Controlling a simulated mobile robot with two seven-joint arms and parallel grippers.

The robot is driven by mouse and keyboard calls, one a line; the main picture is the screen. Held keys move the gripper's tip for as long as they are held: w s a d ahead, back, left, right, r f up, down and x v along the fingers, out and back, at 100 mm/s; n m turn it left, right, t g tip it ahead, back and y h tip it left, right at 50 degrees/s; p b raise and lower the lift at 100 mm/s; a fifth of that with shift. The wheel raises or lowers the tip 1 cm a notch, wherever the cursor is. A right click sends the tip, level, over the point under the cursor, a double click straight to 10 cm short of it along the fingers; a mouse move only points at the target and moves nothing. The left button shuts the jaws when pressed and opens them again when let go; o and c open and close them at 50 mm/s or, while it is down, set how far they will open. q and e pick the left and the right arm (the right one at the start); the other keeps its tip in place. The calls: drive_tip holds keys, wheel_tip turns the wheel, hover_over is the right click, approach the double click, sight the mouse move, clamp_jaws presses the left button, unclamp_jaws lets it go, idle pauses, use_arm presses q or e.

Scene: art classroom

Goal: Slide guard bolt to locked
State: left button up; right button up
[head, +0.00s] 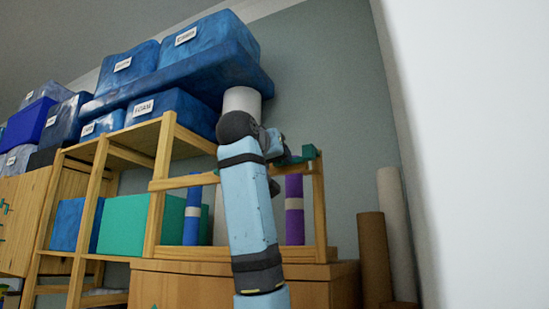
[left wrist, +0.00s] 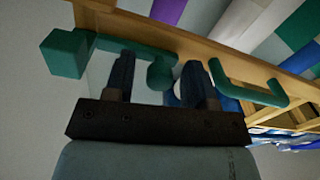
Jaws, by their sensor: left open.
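The guard is a wooden rail (head: 185,182) across the front of the shelf; it also shows in the left wrist view (left wrist: 200,45). At its right end are green bolt parts (head: 309,152), partly hidden by my arm in the head view. In the left wrist view a green bar with a round knob (left wrist: 160,75) lies along the rail, with a green block (left wrist: 66,54) at its left end. My left gripper (head: 280,150) is open; its fingers (left wrist: 157,62) appear on either side of the knob. I cannot tell whether they touch it. My right gripper is not in view.
A green U-shaped handle (left wrist: 250,94) is on the rail just right of the fingers. Blue bins (head: 210,45) sit on top of the shelf. Purple (head: 294,190) and blue (head: 192,235) rolls stand behind the rail. Tall rolls (head: 374,255) lean near the white wall at right.

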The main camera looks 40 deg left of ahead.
use_arm(q)
clamp_jaws()
drive_tip(key=shift+w+d, duration=0.15)
drive_tip(key=shift+d, duration=0.35)
drive_tip(key=shift+w+d, duration=0.25)
drive_tip(key=shift+d, duration=0.7)
unclamp_jaws()
drive_tip(key=shift+d, duration=0.1)
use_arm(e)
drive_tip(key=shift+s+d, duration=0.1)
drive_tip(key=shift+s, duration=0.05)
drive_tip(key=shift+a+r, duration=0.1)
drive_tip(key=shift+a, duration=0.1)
